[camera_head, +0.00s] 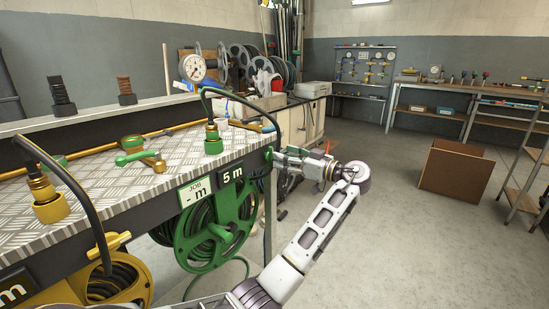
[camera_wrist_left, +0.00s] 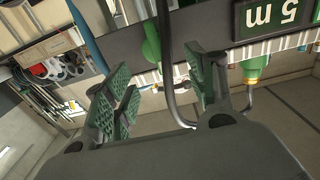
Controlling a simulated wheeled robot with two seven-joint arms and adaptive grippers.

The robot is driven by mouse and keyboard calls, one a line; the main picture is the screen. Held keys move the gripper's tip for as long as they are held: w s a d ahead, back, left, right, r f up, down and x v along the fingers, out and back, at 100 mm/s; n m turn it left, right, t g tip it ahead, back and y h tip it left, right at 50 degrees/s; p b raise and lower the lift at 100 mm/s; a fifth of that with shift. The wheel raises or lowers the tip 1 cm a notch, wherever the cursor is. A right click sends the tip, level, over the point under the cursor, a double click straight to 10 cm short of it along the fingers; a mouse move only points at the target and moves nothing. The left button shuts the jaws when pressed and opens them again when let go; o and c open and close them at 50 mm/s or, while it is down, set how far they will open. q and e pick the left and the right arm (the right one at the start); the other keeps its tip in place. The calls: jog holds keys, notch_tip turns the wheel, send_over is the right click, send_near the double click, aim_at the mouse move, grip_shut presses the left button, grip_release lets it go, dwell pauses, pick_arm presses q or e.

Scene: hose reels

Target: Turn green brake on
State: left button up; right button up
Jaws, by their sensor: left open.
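A green hose reel (camera_head: 184,243) hangs under the near bench edge, with a dark green hose on it and a green handle (camera_head: 220,233) at its front. A small green lever (camera_head: 268,154), perhaps the green brake, sits on the bench's front face right of the "5 m" sign (camera_head: 231,175). My left gripper (camera_head: 281,159) is at the bench's right end, close to this lever. In the left wrist view, the gripper (camera_wrist_left: 165,95) is open, with a green part (camera_wrist_left: 152,42) beyond and between its fingers. Contact cannot be told. My right gripper is not in view.
The metal bench top (camera_head: 100,178) carries a green-handled valve (camera_head: 136,157), a green hose fitting (camera_head: 213,142) and a yellow fitting (camera_head: 48,205). A yellow reel (camera_head: 130,288) hangs at lower left.

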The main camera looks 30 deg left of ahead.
aim_at(269, 156)
pick_arm(q)
jog(key=shift+w+a+b, duration=0.2)
jog(key=shift+a+b, duration=0.45)
jog(key=shift+a, duration=1.85)
jog(key=c, duration=1)
